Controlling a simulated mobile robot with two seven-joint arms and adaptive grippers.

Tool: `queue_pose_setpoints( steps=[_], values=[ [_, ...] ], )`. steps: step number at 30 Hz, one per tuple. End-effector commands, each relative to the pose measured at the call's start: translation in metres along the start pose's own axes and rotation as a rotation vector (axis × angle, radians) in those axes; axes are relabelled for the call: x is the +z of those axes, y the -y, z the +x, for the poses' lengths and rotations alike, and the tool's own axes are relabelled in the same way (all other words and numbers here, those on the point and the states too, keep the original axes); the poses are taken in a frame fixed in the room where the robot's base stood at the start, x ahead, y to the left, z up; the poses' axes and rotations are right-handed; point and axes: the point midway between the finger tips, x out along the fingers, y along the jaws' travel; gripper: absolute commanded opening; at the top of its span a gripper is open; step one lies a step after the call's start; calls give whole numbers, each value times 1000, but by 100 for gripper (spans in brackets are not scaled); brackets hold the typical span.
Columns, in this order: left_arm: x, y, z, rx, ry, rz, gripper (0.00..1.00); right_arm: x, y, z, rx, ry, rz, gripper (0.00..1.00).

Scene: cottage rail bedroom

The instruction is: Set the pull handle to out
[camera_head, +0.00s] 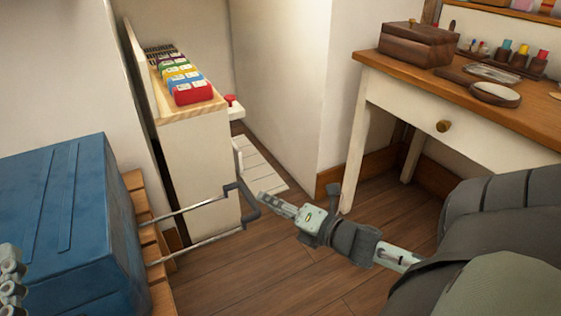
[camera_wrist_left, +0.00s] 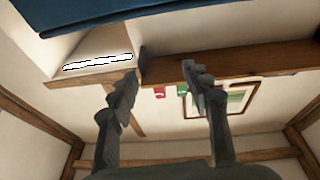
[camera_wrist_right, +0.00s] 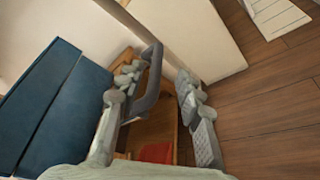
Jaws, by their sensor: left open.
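The pull handle (camera_head: 250,213) has a dark grey grip on two thin metal rods. It stands well out from the end of the blue suitcase (camera_head: 68,225). My right gripper (camera_head: 265,200) is close to the right of the grip. In the right wrist view, the handle's dark bar (camera_wrist_right: 151,80) shows between my spread fingers, nearer the left one; I cannot tell if they touch. My left gripper (camera_wrist_left: 160,75) is open and empty in its wrist view, with the suitcase's blue side (camera_wrist_left: 95,12) above. Part of it shows at the head view's lower left.
The suitcase rests on a wooden slatted rack (camera_head: 152,245). Behind the handle stands a narrow white cabinet (camera_head: 200,165) with coloured boxes on top. A desk (camera_head: 480,105) with a wooden box (camera_head: 418,42) stands at the right. The wood floor (camera_head: 265,265) near the handle is clear.

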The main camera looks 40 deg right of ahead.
Motion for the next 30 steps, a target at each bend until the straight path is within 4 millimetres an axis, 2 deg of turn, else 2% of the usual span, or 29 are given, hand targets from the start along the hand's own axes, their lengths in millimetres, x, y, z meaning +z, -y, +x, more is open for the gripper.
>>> queue_pose_setpoints(
  steps=[3,8,30],
  values=[
    [0,0,0,0,0,0,48,0,1,-17,-2,0,0,36],
    [0,0,0,0,0,0,48,0,0,-26,0,1,-1,36],
    [0,0,0,0,0,0,48,0,0,-27,0,0,-1,36]
  ],
)
